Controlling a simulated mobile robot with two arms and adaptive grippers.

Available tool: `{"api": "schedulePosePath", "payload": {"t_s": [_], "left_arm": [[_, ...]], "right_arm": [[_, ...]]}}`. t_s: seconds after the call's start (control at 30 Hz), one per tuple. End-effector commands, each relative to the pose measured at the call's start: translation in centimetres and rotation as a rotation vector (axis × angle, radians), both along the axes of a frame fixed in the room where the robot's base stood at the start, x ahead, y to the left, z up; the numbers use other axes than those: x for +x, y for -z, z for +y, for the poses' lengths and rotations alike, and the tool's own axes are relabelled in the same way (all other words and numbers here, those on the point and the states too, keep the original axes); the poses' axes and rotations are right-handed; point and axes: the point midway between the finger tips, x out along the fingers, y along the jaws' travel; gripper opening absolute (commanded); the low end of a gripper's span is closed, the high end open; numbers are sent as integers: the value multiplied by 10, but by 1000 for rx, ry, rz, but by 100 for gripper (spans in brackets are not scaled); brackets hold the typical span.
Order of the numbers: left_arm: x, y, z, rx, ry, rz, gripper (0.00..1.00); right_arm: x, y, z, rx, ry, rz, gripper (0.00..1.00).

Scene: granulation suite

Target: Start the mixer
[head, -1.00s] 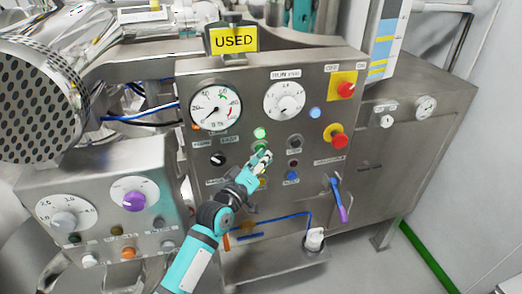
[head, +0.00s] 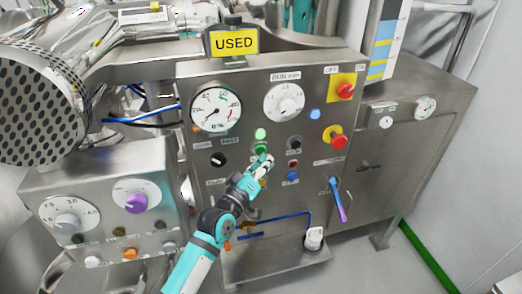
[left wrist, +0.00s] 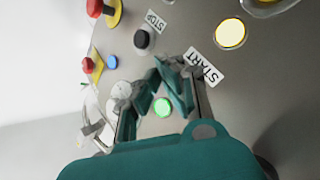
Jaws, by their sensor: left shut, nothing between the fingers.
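The steel mixer panel (head: 250,90) carries gauges and push buttons. My left gripper (head: 264,163) is shut and empty, its tips just below a green button (head: 260,148) in the head view. I cannot tell whether they touch the panel. A lit green lamp (head: 260,134) sits directly above that button. In the left wrist view my left gripper (left wrist: 168,72) has its fingers together beside the START label (left wrist: 205,68), partly covering the panel. A bright green round light (left wrist: 162,107) shows between the finger links. A black button (left wrist: 143,40) stands beside the STOP label (left wrist: 155,20).
Two red knobs on yellow plates, an upper one (head: 345,89) and a lower one (head: 338,140), stand at the panel's right. A purple-tipped lever (head: 338,200) and a white-capped fitting (head: 314,237) lie lower right. A yellow USED sign (head: 234,41) stands on top.

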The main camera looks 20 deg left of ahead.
Motion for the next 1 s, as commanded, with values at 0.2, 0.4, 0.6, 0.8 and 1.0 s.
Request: {"api": "schedulePosePath", "payload": {"t_s": [0.2,0.4,0.6,0.8,1.0], "left_arm": [[-10,-1,-7,0,1,2,0],[-27,-1,-18,-1,1,2,0],[-40,-1,-27,0,0,1,0],[-42,0,-28,0,0,0,0],[-41,0,-28,0,0,0,0]], "right_arm": [[0,-9,-1,-1,0,0,65],[0,-19,-1,-1,0,0,65],[0,-25,-1,-1,0,0,65],[0,-25,-1,-1,-1,0,65],[0,-25,-1,-1,0,0,65]]}}
